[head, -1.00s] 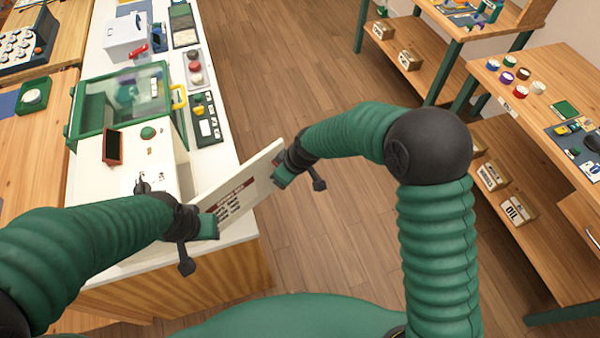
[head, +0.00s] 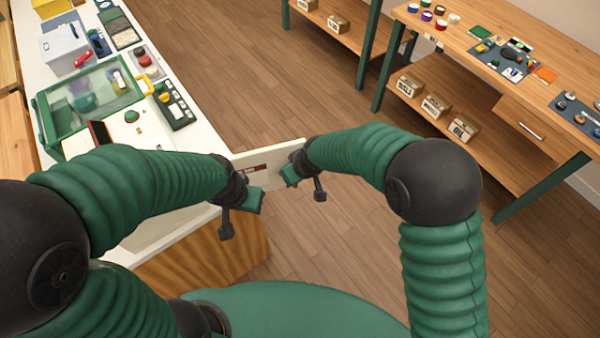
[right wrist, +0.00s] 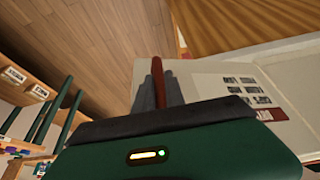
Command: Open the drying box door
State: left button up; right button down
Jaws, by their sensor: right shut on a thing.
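The drying box is probably the box with a green-framed clear door (head: 88,98) on the white counter at left; the door looks closed. My right gripper (head: 289,176) is shut on the right end of a white printed board (head: 268,158), away from the box. In the right wrist view, the gripper's grey fingers (right wrist: 158,88) have a dark red strip between them, against the board (right wrist: 215,78). My left gripper (head: 254,200) is at the board's left end; its jaw opening is hidden. My left arm covers the box's near part.
A white box (head: 64,45) is behind. A wooden bench (head: 500,45) with shelves stands right. Open floor (head: 260,80) lies between.

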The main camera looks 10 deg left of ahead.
jog(key=shift+s+d, duration=0.15)
jog(key=shift+s, duration=0.05)
jog(key=shift+d, duration=0.1)
jog(key=c, duration=1.4)
grip_release()
jog(key=shift+f, duration=0.1)
jog(key=v, duration=1.6)
jog(key=shift+r+b, duration=0.4)
jog(key=shift+b, duration=0.05)
